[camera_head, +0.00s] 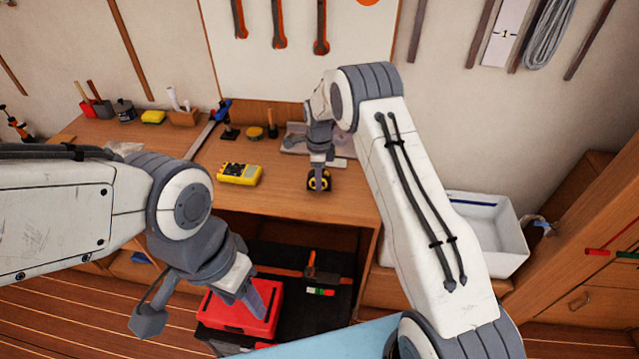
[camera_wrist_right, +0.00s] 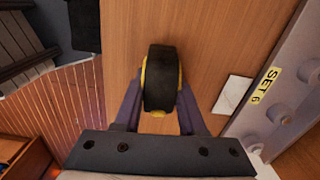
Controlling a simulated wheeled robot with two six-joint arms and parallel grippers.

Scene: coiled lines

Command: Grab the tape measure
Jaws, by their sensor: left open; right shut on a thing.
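The tape measure (camera_head: 319,180) is black with yellow edges and sits at the front part of the wooden workbench. In the right wrist view the tape measure (camera_wrist_right: 161,78) stands upright between the two fingers. My right gripper (camera_head: 319,170) reaches down from above and is shut on it, one finger on each side. In the right wrist view the right gripper's fingers (camera_wrist_right: 158,100) press against its sides. I cannot tell whether it touches the bench. My left gripper (camera_head: 205,312) is open and empty, in front of the bench near a red toolbox.
A yellow multimeter (camera_head: 239,174) lies left of the tape measure on the bench (camera_head: 290,205). A grey tray (camera_head: 300,139) with a "SET 6" label (camera_wrist_right: 265,87) and a white card (camera_wrist_right: 233,95) are close by. The red toolbox (camera_head: 245,322) is below; a white bin (camera_head: 500,235) stands right.

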